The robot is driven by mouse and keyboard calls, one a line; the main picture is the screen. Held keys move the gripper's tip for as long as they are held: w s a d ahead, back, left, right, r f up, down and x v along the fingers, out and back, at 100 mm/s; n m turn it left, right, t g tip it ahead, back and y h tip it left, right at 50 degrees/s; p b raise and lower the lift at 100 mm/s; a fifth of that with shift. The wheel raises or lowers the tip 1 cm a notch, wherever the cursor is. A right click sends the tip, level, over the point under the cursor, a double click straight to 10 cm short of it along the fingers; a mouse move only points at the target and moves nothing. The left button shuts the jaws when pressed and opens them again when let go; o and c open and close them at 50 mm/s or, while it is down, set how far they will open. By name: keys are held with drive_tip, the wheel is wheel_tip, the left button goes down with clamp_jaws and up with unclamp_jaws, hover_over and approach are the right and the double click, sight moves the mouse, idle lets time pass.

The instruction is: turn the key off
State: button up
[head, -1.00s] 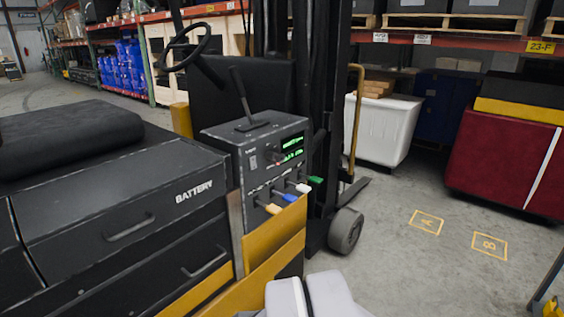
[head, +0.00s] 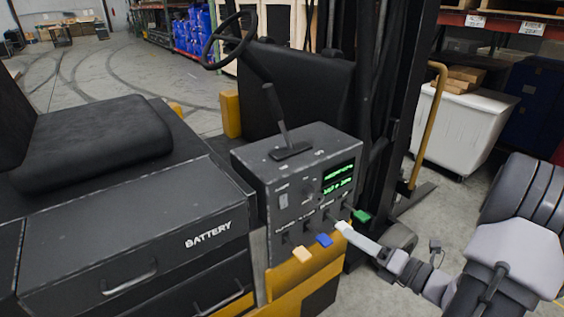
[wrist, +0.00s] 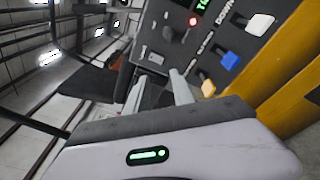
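The black control box (head: 296,176) of the forklift has a lit green display and a row of coloured levers. A small dark knob-like part, seemingly the key (head: 307,186), is on its upper front face; it also shows in the wrist view (wrist: 168,34), too small to tell which way it is turned. My gripper (head: 360,240) reaches in from the right, its pale fingers overlapping the white lever in the head view. In the wrist view the two fingers (wrist: 158,92) are apart with nothing seen between them, short of the panel. Whether they touch anything is unclear.
A tall black lever (head: 277,115) stands on the box. The battery cover (head: 130,235) is at the left. A white tote (head: 465,120) stands behind the mast at the right.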

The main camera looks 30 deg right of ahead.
drive_tip(key=s+d+m+t+h, duration=0.1)
drive_tip(key=d+m+h, duration=0.1)
drive_tip(key=d, duration=0.2)
drive_tip(key=b, duration=0.3)
approach(317, 198)
drive_tip(key=w, duration=0.8)
drive_tip(key=shift+a+m, duration=0.35)
drive_tip(key=shift+m, duration=0.05)
drive_tip(key=shift+f, duration=0.1)
clamp_jaws()
